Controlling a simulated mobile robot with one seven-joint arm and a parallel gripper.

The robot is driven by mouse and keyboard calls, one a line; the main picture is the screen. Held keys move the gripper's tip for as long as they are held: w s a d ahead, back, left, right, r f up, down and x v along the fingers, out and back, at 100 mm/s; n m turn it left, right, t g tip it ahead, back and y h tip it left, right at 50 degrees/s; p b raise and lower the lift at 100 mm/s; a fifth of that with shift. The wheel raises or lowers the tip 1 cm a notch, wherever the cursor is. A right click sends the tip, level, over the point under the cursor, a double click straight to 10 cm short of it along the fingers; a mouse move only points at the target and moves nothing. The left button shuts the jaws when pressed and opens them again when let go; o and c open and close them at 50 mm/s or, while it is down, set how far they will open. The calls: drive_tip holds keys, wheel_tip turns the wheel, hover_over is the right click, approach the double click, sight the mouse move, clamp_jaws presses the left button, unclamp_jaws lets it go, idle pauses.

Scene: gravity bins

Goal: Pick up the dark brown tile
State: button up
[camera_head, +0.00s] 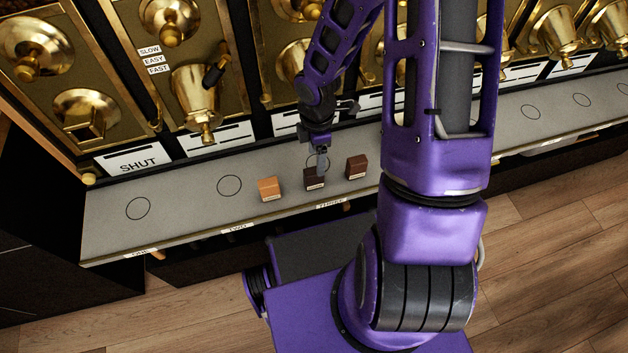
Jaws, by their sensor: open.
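Three small block-like tiles sit on the grey counter (190,218). The dark brown tile (314,183) is in the middle, with a pale label on its front. A light orange-brown tile (268,189) is to its left, and a reddish-brown tile (357,167) is to its right. My gripper (321,168) points down at the dark brown tile, with its fingertips at or just above the top. It hides part of the tile's top and back. The jaws are open, seen nearly edge-on; I cannot tell whether they touch the tile.
Brass dispensers, one with a nozzle (197,100), line the wall behind the counter. A "SHUT" label (139,161) is at the left. Drawn circles (229,185) mark the counter, which is clear left of the tiles.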

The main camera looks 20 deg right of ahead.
sight(314, 178)
wheel_tip(314, 178, down, 5)
drive_tip(key=shift+f+b, duration=0.1)
drive_tip(key=shift+b, duration=0.6)
drive_tip(key=f, duration=0.1)
drive_tip(key=f+b, duration=0.1)
drive_tip(key=f, duration=0.1)
drive_tip(key=f+b, duration=0.1)
drive_tip(key=f, duration=0.1)
drive_tip(key=shift+w+a, duration=0.1)
drive_tip(key=shift+a, duration=0.2)
drive_tip(key=shift+r, duration=0.1)
clamp_jaws()
